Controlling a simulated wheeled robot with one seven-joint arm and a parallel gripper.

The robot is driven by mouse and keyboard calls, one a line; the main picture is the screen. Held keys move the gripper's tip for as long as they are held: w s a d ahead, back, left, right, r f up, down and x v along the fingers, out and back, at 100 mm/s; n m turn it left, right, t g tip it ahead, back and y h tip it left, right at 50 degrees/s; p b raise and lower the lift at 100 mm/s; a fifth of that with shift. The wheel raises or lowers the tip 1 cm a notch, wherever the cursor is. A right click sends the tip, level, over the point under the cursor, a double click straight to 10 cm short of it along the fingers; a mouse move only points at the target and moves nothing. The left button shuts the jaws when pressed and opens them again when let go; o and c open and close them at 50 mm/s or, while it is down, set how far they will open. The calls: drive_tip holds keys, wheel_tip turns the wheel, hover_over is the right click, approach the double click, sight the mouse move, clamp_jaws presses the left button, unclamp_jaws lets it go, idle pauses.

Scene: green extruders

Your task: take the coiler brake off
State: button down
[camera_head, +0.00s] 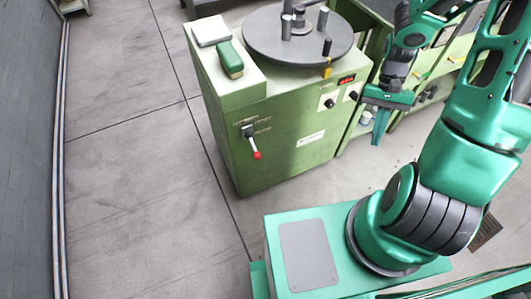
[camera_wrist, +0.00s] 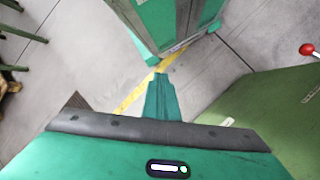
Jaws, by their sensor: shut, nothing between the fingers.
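The green coiler cabinet (camera_head: 270,130) stands in the middle of the head view. On its front face a lever with a red ball knob (camera_head: 257,155) points down and slightly right from a dark pivot plate; no readable label tells whether it is the brake. The red knob also shows at the right edge of the wrist view (camera_wrist: 307,49). A black handle on a yellow base (camera_head: 327,58) stands at the cabinet's top front edge. My gripper (camera_head: 379,138) is shut and empty, pointing down to the right of the cabinet, apart from both levers. Its closed fingers show in the wrist view (camera_wrist: 161,82).
A dark round turntable (camera_head: 290,45) with upright posts tops the cabinet. Two knobs and a red display (camera_head: 346,79) sit on the front. Floor left of the cabinet (camera_head: 130,170) is clear.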

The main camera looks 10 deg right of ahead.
sight(254, 146)
drive_tip(key=w+a+f+y, duration=0.25)
drive_tip(key=a+f, duration=0.35)
drive_tip(key=f, duration=0.4)
drive_tip(key=w+a+f+m+t+y, duration=0.1)
drive_tip(key=w+a+f+m+y, duration=0.2)
drive_tip(key=a, duration=0.5)
drive_tip(key=w+a+f+m+t+y, duration=0.2)
drive_tip(key=w+a+y, duration=0.3)
drive_tip(key=a, duration=0.4)
drive_tip(key=shift+w+f+m, duration=0.4)
drive_tip(key=shift+w+f, duration=0.4)
drive_tip(key=shift+w, duration=0.1)
drive_tip(key=shift+a, duration=0.2)
drive_tip(key=s+a+f, duration=0.1)
drive_tip(key=s+a, duration=0.1)
drive_tip(key=a, duration=0.7)
drive_tip(key=shift+s, duration=0.2)
drive_tip(key=shift+d, duration=0.2)
